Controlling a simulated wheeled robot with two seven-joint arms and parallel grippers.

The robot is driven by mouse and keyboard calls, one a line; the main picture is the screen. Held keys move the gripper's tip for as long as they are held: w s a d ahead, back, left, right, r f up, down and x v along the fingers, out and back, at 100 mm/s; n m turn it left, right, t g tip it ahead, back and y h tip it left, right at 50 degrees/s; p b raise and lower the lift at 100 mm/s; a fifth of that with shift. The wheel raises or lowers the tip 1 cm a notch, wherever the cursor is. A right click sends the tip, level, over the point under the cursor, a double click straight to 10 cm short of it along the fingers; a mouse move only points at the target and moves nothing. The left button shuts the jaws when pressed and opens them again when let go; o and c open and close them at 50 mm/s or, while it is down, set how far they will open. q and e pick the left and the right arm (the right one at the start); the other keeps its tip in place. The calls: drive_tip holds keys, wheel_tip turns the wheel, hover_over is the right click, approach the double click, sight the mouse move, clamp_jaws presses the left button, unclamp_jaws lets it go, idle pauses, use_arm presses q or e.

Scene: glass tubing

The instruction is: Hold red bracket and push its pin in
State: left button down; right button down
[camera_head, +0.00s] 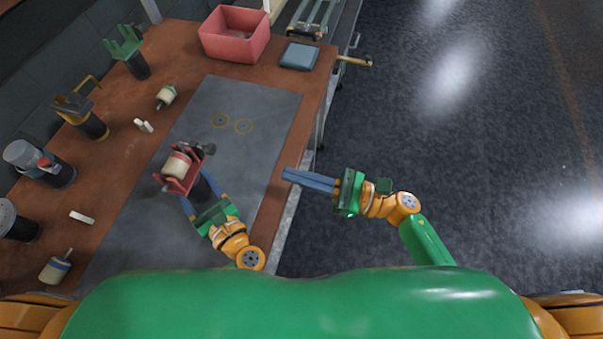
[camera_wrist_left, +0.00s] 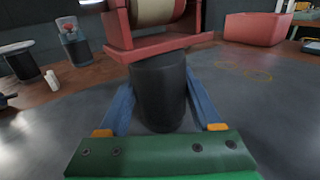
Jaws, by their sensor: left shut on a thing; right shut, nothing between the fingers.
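The red bracket (camera_head: 170,184) stands on the grey mat, with a cream roller (camera_head: 177,165) seated between its sides. A dark pin-like part (camera_head: 203,149) shows at its upper right; how deep it sits cannot be told. In the left wrist view the red bracket (camera_wrist_left: 160,46) sits on a dark round post (camera_wrist_left: 158,92). My left gripper (camera_head: 202,198) is shut on that post, its blue fingers on either side below the bracket. My right gripper (camera_head: 286,174) is shut and empty, right of the bracket near the table's right edge, apart from it.
A pink bin (camera_head: 234,34) and a blue-grey box (camera_head: 299,56) stand at the back. Green (camera_head: 127,48), bronze (camera_head: 82,114) and grey (camera_head: 38,161) fixtures line the left side. Loose rollers (camera_head: 166,96) and white pieces (camera_head: 82,218) lie between. The grey mat (camera_head: 250,105) has free room around two yellow rings.

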drive_tip(key=shift+s+d, duration=0.1)
drive_tip(key=shift+d, duration=0.3)
